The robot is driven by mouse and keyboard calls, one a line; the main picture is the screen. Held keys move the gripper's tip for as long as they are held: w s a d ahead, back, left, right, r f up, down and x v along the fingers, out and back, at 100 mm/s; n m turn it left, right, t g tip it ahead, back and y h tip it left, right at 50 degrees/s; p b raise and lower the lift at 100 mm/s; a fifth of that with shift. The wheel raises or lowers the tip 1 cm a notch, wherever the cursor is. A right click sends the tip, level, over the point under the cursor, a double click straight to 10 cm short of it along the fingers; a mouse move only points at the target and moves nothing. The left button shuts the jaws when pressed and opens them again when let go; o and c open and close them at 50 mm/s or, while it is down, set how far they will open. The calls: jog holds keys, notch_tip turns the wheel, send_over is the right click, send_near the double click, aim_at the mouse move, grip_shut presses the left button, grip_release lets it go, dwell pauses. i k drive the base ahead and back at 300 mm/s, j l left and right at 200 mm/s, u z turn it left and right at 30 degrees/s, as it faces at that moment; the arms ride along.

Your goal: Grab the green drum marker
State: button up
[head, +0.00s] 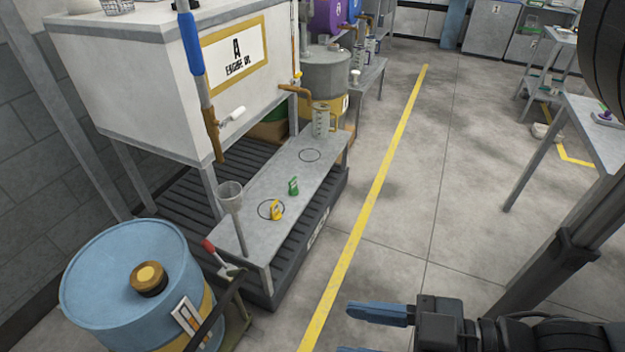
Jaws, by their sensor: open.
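The green drum marker (293,186) is a small upright green piece on the low grey bench (250,222) below the white engine oil tank. A similar yellow marker (276,210) stands just in front of it, at a black circle drawn on the bench top. My gripper (365,332) is open and empty at the bottom of the head view, with blue fingertips pointing left. It is well to the right of the bench and apart from both markers. Its lower finger is partly cut off by the picture edge.
A blue drum (130,275) stands at the lower left. A funnel (230,195) and a clear measuring jug (321,120) are at the bench's ends. The white tank (150,75) overhangs behind. A table (600,135) stands at right. Open floor with a yellow line (375,190) lies between.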

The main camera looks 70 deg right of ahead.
aim_at(293, 190)
jog(key=z, duration=1.4)
jog(key=i+l+z, duration=0.25)
jog(key=i+l, duration=0.3)
jog(key=i+l+z, duration=0.25)
jog(key=i+l, duration=0.2)
jog(key=i, duration=0.15)
